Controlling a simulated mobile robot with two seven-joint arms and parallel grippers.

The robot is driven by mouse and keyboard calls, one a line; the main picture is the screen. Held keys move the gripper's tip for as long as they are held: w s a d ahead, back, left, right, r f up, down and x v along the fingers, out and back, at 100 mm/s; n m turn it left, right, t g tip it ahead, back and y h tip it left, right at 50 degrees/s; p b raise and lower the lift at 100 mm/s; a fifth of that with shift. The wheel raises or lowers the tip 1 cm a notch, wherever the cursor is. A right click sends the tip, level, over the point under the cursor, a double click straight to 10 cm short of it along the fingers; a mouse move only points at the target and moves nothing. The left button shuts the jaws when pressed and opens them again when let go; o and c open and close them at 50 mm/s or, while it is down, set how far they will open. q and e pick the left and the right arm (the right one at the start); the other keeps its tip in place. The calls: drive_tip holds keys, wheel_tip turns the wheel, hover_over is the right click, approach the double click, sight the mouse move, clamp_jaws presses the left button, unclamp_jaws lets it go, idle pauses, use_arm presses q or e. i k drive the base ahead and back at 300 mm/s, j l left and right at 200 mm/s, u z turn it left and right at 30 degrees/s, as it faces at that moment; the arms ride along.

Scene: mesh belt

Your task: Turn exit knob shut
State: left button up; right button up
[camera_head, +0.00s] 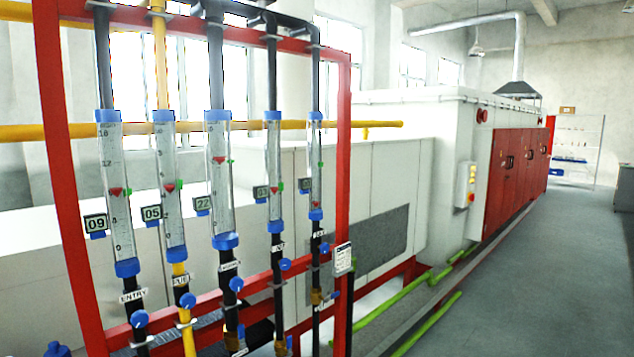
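A row of upright glass flow tubes with blue end caps hangs on a red frame (58,150). Below each tube is a blue knob. The leftmost knob (140,319) sits under a tag reading ENTRY (133,296). To its right are the second knob (188,300) on the yellow pipe, the middle knob (236,284), the fourth knob (285,264) and the rightmost knob (324,248). The tags right of ENTRY are too small to read surely, so I cannot tell which knob is exit. Each tube shows a red float. Neither of my grippers is in view.
A long white machine (390,180) with red doors (510,178) stands behind the frame. Green rails (425,325) run low along its side. A white notice (342,258) hangs on the frame's right post. The grey floor (540,270) at right is clear.

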sight(324, 248)
drive_tip(key=i+l+u, duration=0.25)
drive_tip(key=i+l, duration=0.2)
drive_tip(key=i, duration=0.15)
drive_tip(key=i+l+u, duration=0.25)
drive_tip(key=i+l, duration=0.3)
